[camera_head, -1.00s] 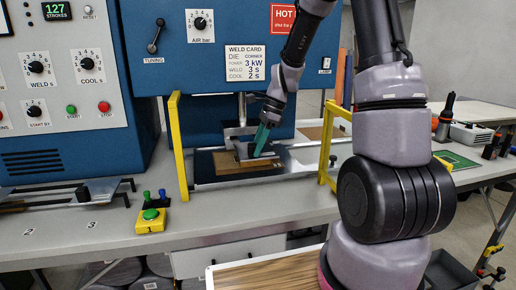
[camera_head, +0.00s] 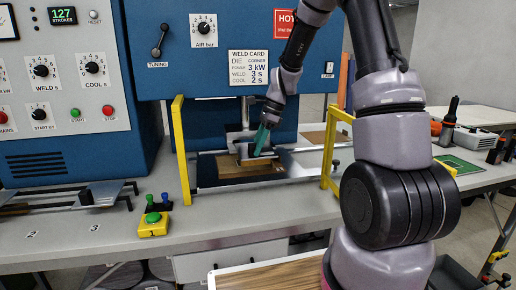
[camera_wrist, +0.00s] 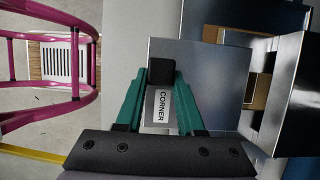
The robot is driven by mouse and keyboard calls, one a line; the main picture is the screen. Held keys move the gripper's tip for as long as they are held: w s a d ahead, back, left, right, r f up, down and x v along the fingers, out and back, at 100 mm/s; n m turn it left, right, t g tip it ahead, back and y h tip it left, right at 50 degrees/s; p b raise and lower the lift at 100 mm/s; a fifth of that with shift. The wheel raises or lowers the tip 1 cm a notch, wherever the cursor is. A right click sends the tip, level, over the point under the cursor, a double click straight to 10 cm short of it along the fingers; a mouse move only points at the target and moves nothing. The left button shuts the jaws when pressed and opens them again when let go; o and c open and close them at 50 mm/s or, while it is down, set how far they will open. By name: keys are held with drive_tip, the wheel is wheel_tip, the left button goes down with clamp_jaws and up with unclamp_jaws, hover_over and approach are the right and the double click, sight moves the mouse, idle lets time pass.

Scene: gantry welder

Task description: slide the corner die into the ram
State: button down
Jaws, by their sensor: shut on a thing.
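The corner die, a grey metal piece with a label reading CORNER (camera_wrist: 162,106), is held by a black grip (camera_wrist: 161,70) between the green fingers of my gripper (camera_wrist: 160,85). In the head view my gripper (camera_head: 262,140) reaches into the press between the yellow posts, fingers tilted down, and the die (camera_head: 257,160) is low under the ram. The ram (camera_head: 244,112) is the grey vertical shaft with a wider metal foot, just left of and behind my gripper. My gripper partly hides the foot, so I cannot tell whether the die is seated in it.
A brown board (camera_head: 232,168) lies on the press bed below the die. Yellow posts (camera_head: 182,150) stand at both sides of the opening. A yellow box with a green button (camera_head: 154,222) sits on the front bench. A magenta frame (camera_wrist: 50,60) shows left in the wrist view.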

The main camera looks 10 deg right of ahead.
drive_tip(key=shift+w, duration=1.75)
drive_tip(key=shift+f, duration=0.2)
idle(0.3)
drive_tip(key=w, duration=1)
drive_tip(key=shift+c, duration=2.2)
unclamp_jaws()
drive_tip(key=shift+w, duration=0.15)
